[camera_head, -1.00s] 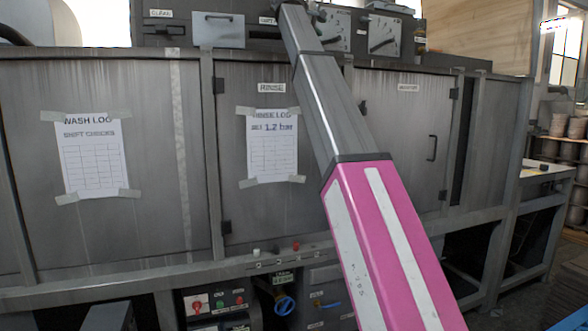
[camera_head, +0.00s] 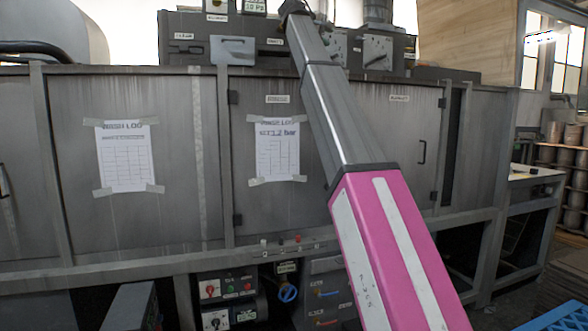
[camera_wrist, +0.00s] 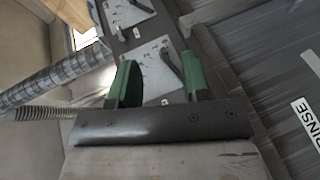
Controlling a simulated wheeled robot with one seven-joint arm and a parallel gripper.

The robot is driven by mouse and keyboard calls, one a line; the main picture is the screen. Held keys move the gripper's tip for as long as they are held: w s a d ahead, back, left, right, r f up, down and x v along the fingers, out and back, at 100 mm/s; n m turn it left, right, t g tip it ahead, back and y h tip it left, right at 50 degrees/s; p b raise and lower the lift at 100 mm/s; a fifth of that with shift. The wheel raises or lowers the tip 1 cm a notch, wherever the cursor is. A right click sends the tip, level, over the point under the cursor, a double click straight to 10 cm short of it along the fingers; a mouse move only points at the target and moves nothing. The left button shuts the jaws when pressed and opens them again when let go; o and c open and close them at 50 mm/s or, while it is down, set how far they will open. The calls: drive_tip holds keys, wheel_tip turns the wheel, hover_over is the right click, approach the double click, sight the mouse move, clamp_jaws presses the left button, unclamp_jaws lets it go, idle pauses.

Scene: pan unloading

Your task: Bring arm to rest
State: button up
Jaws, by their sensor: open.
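My gripper (camera_wrist: 157,85) shows in the wrist view with its two green fingers apart and nothing between them. Behind the fingers are grey plates with dark handles on the upper part of a grey machine, and I see no contact with them. In the head view my arm, pink below and grey above, reaches up across the machine's front. The gripper itself is not clearly visible there.
The large grey washing machine (camera_head: 185,120) fills the head view, with paper log sheets (camera_head: 126,158) taped to its doors. A side table (camera_head: 535,174) and stacked pots (camera_head: 572,135) stand at the right. A blue object (camera_head: 560,318) lies at the lower right corner. Ducts (camera_wrist: 60,75) show in the wrist view.

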drive_tip(key=w+d+f+g+y, duration=0.1)
drive_tip(key=w+f+y, duration=0.15)
drive_tip(key=f, duration=1.45)
drive_tip(key=w+d+f+g+y, duration=0.1)
drive_tip(key=w+f, duration=0.2)
drive_tip(key=f, duration=1.4)
drive_tip(key=s+d+f+m+g+y, duration=0.1)
drive_tip(key=s+f, duration=0.1)
drive_tip(key=f, duration=1.2)
drive_tip(key=s+d+f+g+y, duration=0.1)
drive_tip(key=s+d+f, duration=0.1)
drive_tip(key=f, duration=1.1)
drive_tip(key=s+d+f+m+g+y, duration=0.1)
drive_tip(key=s+f+g, duration=0.1)
drive_tip(key=s+f, duration=0.8)
drive_tip(key=s+d+f+m+g+y, duration=0.1)
drive_tip(key=s+f+y, duration=0.15)
drive_tip(key=f, duration=1.25)
drive_tip(key=s+f+m+g+y, duration=0.2)
drive_tip(key=s+f+m, duration=0.2)
drive_tip(key=s+f, duration=1.2)
drive_tip(key=s, duration=0.3)
drive_tip(key=shift+s+d+g, duration=0.25)
drive_tip(key=shift+s+g, duration=0.15)
drive_tip(key=shift+c, duration=0.2)
